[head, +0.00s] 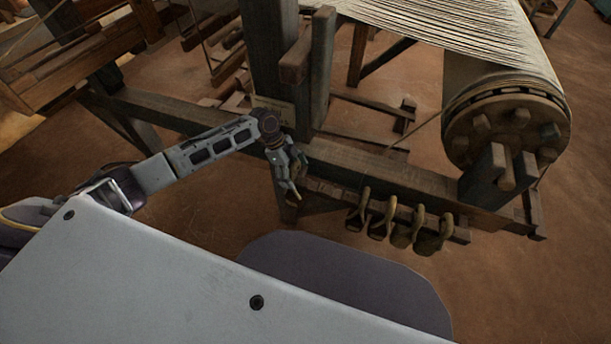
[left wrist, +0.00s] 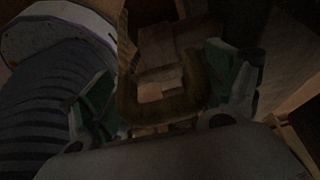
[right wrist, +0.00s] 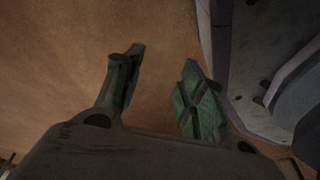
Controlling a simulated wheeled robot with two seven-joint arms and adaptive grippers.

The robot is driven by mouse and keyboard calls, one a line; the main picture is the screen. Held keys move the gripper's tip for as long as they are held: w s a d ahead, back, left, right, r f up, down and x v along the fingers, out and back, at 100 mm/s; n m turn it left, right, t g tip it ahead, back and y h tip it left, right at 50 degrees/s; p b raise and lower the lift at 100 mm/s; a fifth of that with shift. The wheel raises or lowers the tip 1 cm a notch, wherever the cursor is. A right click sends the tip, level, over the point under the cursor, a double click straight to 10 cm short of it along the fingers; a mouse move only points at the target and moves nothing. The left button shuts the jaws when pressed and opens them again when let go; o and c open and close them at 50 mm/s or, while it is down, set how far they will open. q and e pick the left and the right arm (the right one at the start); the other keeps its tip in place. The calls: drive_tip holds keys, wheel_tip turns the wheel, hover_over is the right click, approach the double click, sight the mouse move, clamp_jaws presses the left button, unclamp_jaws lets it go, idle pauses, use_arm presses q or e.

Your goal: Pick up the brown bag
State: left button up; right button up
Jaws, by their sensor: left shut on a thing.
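My left gripper (head: 291,188) is low beside the loom's front beam in the head view. In the left wrist view its green-padded fingers (left wrist: 160,82) stand apart on either side of a dark brown, U-shaped loop (left wrist: 130,106), and the gripper is shut on it. The loop looks like part of the brown bag; the rest of the bag is too dark to make out there. My right gripper (right wrist: 161,60) is open and empty over the floor.
The loom's wooden beam (head: 400,178) runs beside my left gripper, with a thick post (head: 272,60) behind. A large toothed roller (head: 507,128) wound with warp threads stands at the right. Brown floor (head: 520,290) is clear at the lower right.

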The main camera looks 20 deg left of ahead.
use_arm(q)
drive_tip(key=a, duration=1)
drive_tip(key=shift+w+a+r, duration=0.15)
drive_tip(key=shift+w+a, duration=0.1)
drive_tip(key=shift+a, duration=0.15)
use_arm(e)
drive_tip(key=shift+w+r, duration=0.15)
drive_tip(key=shift+w, duration=0.05)
drive_tip(key=shift+s+d, duration=0.1)
drive_tip(key=shift+s, duration=0.2)
